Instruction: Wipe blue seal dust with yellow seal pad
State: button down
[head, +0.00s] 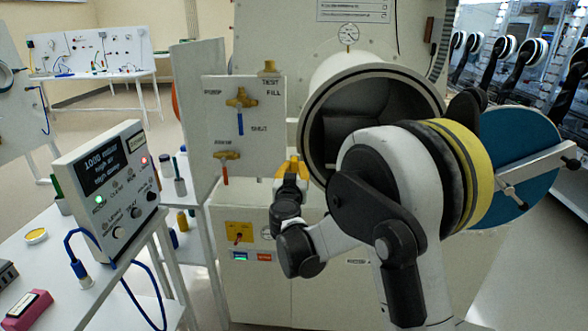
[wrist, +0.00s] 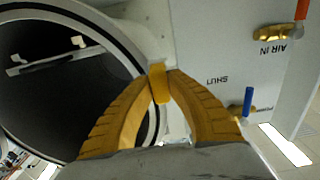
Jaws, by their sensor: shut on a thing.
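My gripper (head: 292,168) is left of the round chamber port (head: 312,105) in the head view, close to its rim. In the wrist view my gripper (wrist: 160,76) has its yellow fingers closed on a small yellow pad (wrist: 160,88). The pad is beside the port's outer rim (wrist: 126,50); I cannot tell whether they touch. The port is open and dark inside, with a dark ring around its mouth. I cannot make out any blue dust on this ring. The open round door (head: 515,135), with a blue face, stands at the right.
A valve panel (head: 263,150) with brass valves and blue and red levers stands left of the port. A control box (head: 108,185) with a blue cable sits on the white table at the left. My arm covers part of the port's lower right side.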

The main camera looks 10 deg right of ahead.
jog(key=shift+x, duration=0.8)
jog(key=shift+d, duration=0.1)
jog(key=shift+s+d, duration=0.4)
jog(key=shift+d, duration=0.5)
jog(key=shift+s+d, duration=0.35)
jog(key=shift+d, duration=0.55)
jog(key=shift+w+b, duration=0.1)
jog(key=shift+b, duration=0.2)
jog(key=shift+w+a, duration=0.25)
jog(key=shift+a, duration=0.4)
jog(key=shift+w+a, duration=0.3)
jog(key=shift+a, duration=0.3)
jog(key=shift+w+a, duration=0.25)
jog(key=shift+a, duration=0.4)
jog(key=shift+b+v, duration=0.35)
jog(key=shift+v, duration=2.65)
jog(key=shift+d, duration=0.1)
